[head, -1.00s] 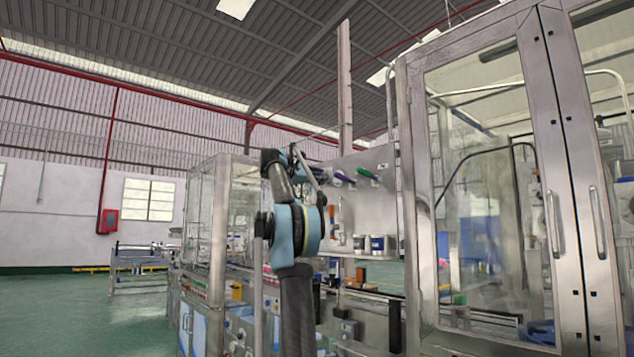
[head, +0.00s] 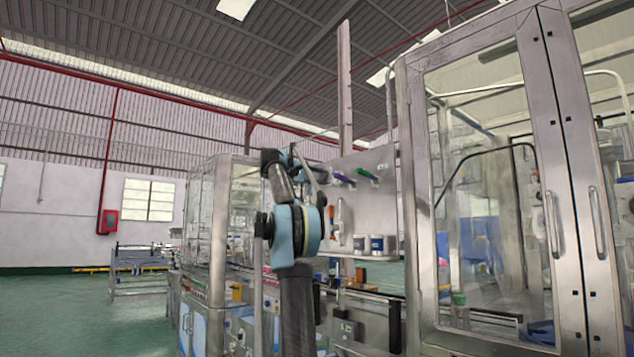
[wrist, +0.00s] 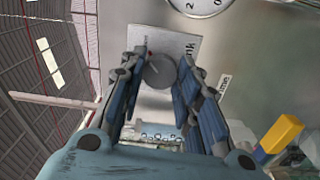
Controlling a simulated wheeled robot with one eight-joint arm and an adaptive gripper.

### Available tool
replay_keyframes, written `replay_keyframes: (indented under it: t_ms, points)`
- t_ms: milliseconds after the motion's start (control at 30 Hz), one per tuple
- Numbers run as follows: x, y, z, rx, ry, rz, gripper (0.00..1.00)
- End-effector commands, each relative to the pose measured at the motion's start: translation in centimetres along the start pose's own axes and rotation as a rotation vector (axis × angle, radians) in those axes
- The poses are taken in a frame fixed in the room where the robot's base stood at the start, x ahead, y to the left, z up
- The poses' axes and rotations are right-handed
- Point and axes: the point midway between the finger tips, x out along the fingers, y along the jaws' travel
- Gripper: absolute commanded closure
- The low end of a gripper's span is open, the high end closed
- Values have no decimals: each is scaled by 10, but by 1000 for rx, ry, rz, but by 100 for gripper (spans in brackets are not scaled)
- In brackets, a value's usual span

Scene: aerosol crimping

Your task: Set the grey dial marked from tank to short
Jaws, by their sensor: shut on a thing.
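The grey dial (wrist: 160,71) is round and sits on a pale label plate (wrist: 183,46) on a metal panel in the wrist view. Part of the plate's lettering shows, ending in "nk"; the rest is hidden by my fingers. A thin light line shows on the dial's face; which mark it points to is too small to tell. My gripper (wrist: 161,67) has its blue fingers on both sides of the dial and is shut on it. In the head view my arm hides the dial and the gripper.
A round gauge (wrist: 200,3) is at the top of the wrist view. A yellow block (wrist: 281,133) stands at the lower right. In the head view, a glazed metal cabinet (head: 560,130) is close on the right. Green floor (head: 80,310) is open at left.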

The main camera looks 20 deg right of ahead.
Motion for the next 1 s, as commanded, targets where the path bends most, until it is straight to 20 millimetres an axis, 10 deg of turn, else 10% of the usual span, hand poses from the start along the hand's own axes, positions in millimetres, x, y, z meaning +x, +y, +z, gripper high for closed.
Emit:
replay_keyframes:
  t_ms: [633,667,733,1000]
  points:
    - [0,-3,-2,59,2,-5,93]
    - [0,-3,-2,58,2,-5,65]
    - [0,-2,-2,58,2,-5,49]
    - [0,-1,-1,57,2,-2,49]
